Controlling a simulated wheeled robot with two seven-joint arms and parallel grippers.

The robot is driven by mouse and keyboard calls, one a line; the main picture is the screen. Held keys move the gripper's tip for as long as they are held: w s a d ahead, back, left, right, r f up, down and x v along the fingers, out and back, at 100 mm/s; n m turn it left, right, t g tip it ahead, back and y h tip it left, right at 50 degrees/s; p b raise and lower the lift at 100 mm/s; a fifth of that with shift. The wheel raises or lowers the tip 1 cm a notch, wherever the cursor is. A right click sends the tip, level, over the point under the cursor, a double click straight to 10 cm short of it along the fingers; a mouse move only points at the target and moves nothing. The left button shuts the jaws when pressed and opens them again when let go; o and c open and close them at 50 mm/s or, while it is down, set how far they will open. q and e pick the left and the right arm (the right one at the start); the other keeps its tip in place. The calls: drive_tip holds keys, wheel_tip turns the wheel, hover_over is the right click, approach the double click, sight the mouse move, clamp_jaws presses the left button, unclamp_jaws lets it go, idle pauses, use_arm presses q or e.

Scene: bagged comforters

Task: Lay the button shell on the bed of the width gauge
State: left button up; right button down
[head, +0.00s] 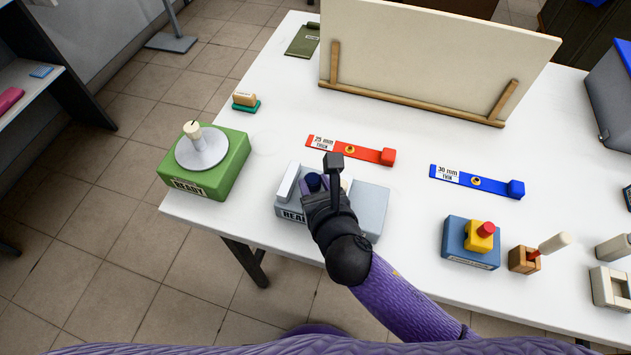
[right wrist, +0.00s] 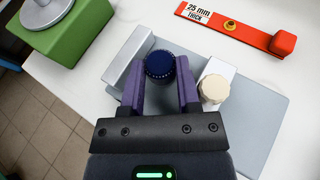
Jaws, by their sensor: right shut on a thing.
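The width gauge appears to be the grey block marked READY (head: 371,203), near the table's front edge. In the right wrist view, its light metal jaw (right wrist: 135,63) stands left of my fingers and a white block with a cream round knob (right wrist: 214,88) stands to the right. My right gripper (head: 318,183) is over the gauge, shut on a dark blue, ridged round piece (right wrist: 160,64), which looks like the button shell. The piece sits between the fingertips, over the space between jaw and white block. Whether it touches the bed is hidden. My left gripper is not in view.
A green READY device (head: 215,168) with a grey disc stands at left. A red 25 mm strip (head: 370,154) and a blue 30 mm strip (head: 495,185) lie behind. A blue block with yellow and red parts (head: 457,250) stands at right. A propped board (head: 430,55) closes the back.

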drive_tip(key=shift+f, duration=0.5)
drive_tip(key=shift+c, duration=1.7)
unclamp_jaws()
drive_tip(key=shift+o, duration=0.5)
drive_tip(key=shift+a, duration=0.1)
drive_tip(key=shift+c, duration=1)
drive_tip(key=o, duration=0.4)
drive_tip(key=shift+c, duration=0.2)
drive_tip(key=shift+w+r, duration=0.1)
drive_tip(key=shift+c, duration=0.3)
